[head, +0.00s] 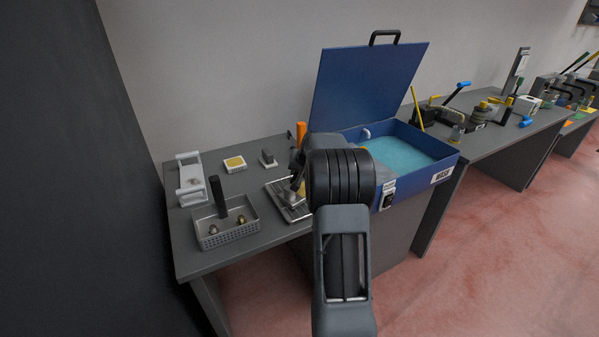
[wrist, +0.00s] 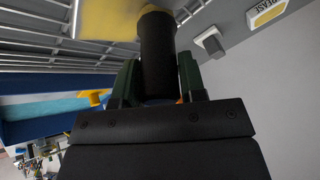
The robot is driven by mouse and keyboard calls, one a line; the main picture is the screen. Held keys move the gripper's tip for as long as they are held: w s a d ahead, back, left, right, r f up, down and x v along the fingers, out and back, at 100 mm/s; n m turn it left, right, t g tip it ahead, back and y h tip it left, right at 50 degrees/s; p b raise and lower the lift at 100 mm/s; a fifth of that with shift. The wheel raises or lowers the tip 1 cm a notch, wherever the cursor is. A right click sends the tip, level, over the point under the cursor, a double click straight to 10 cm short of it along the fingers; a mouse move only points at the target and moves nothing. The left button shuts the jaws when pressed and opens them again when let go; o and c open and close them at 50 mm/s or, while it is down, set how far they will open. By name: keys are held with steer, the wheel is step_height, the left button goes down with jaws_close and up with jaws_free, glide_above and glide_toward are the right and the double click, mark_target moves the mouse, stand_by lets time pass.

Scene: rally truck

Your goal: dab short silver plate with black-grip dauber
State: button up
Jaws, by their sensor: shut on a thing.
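My gripper (wrist: 158,88) is shut on the black grip of the dauber (wrist: 157,50) in the wrist view. The dauber's far end meets or overlaps a blurred yellow patch (wrist: 108,20) at the top edge; I cannot tell whether they touch. Behind it are the metal slats of a ribbed tray (wrist: 40,45).
A grey perforated basket (head: 228,230) with a black upright handle (head: 217,194) stands front left. Behind are a white bracket (head: 190,180), a yellow-topped grease box (head: 234,164) and a grey block (head: 267,158). The open blue wash bin (head: 370,85) stands right of the tray.

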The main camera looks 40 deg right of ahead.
steer(key=shift+d, duration=0.15)
steer(key=shift+d+r, duration=0.1)
steer(key=shift+d, duration=0.15)
steer(key=shift+a, duration=0.1)
steer(key=shift+a+b, duration=0.3)
steer(key=shift+a, duration=0.5)
steer(key=shift+d, duration=0.15)
steer(key=shift+d, duration=0.75)
steer(key=shift+a+f, duration=0.1)
steer(key=shift+f, duration=0.1)
steer(key=shift+a+r, duration=0.15)
steer(key=shift+a, duration=0.65)
